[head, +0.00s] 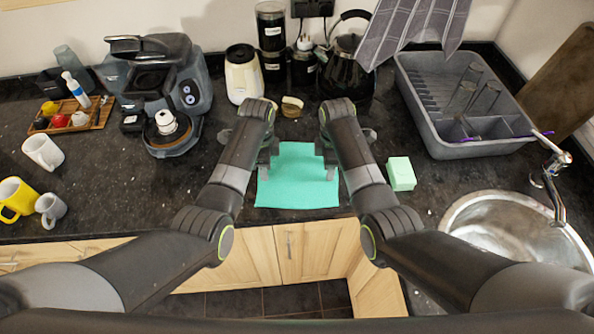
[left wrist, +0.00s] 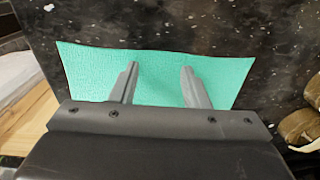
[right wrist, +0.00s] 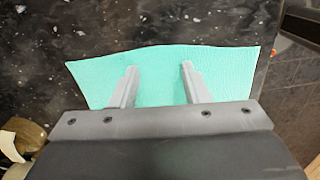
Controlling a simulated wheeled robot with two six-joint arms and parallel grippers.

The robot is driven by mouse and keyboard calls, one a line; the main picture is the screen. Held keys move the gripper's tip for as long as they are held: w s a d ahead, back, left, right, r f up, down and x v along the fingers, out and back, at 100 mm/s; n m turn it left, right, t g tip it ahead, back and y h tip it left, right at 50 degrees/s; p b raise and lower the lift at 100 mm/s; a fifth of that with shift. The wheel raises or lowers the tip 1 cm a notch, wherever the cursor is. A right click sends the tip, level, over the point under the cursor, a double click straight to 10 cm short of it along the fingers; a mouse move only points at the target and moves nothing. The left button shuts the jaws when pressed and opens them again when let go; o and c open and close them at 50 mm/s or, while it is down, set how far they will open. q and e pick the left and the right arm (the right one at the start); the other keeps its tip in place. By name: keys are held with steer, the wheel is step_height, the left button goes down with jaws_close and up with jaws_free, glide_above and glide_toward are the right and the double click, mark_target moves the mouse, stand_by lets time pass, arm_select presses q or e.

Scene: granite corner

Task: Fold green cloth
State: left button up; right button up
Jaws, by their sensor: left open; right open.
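The green cloth (head: 298,188) lies spread on the dark counter near its front edge, and its upper side corners are hidden by my arms. My left gripper (head: 269,158) is over the cloth's left side, and my right gripper (head: 328,158) is over its right side. In the left wrist view the cloth (left wrist: 88,66) shows behind and between the parted, empty fingers of the left gripper (left wrist: 157,75). In the right wrist view the cloth (right wrist: 228,66) shows behind the parted, empty fingers of the right gripper (right wrist: 158,75). I cannot tell whether the fingertips touch the cloth.
A pale green block (head: 401,173) sits right of the cloth. The sink (head: 500,225) and grey dish rack (head: 440,125) are at the right. A white jar (head: 243,75) and a kettle (head: 345,75) stand behind. A coffee machine (head: 165,75) and mugs (head: 43,152) are left.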

arm_select(q)
steer(key=shift+s+a+r, duration=0.1)
steer(key=shift+s+r, duration=0.05)
steer(key=shift+s, duration=0.1)
arm_select(e)
steer(key=shift+s+a+r, duration=0.1)
steer(key=shift+s+r, duration=0.05)
steer(key=shift+s, duration=0.1)
arm_select(q)
steer(key=shift+f, duration=0.2)
arm_select(e)
steer(key=shift+f, duration=0.2)
arm_select(q)
steer(key=shift+w, duration=0.1)
steer(key=shift+c, duration=0.3)
arm_select(e)
steer(key=shift+w, duration=0.1)
steer(key=shift+c, duration=0.3)
arm_select(q)
jaws_close()
arm_select(e)
jaws_close()
arm_select(q)
steer(key=shift+r, duration=0.15)
arm_select(e)
steer(key=shift+r, duration=0.15)
